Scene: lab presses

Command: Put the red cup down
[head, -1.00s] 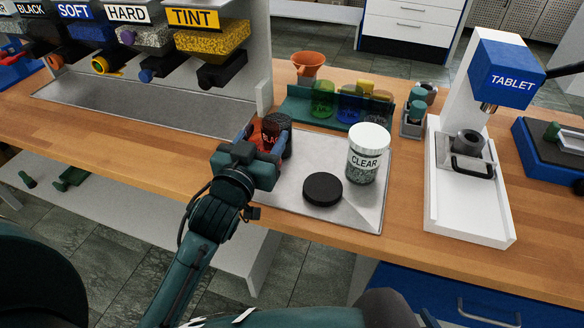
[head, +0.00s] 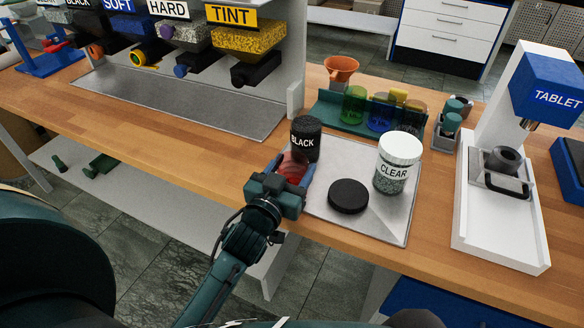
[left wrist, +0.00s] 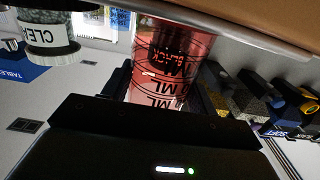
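In the left wrist view the cup (left wrist: 165,75) shows large, with ML marks, and fills the space between the fingers. The BLACK label shows through it. My left gripper appears shut on the cup, near the left front edge of the metal tray (head: 375,220). The cup's base is hidden, so I cannot tell whether it touches anything. My right gripper is not in view.
A white-lidded CLEAR jar (head: 397,165) and a loose black lid (head: 348,196) are on the tray. Behind stands a green rack (head: 328,113) with coloured cups and an orange funnel (head: 341,70). The TABLET press (head: 500,210) is at right. Bare wood lies left of the gripper.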

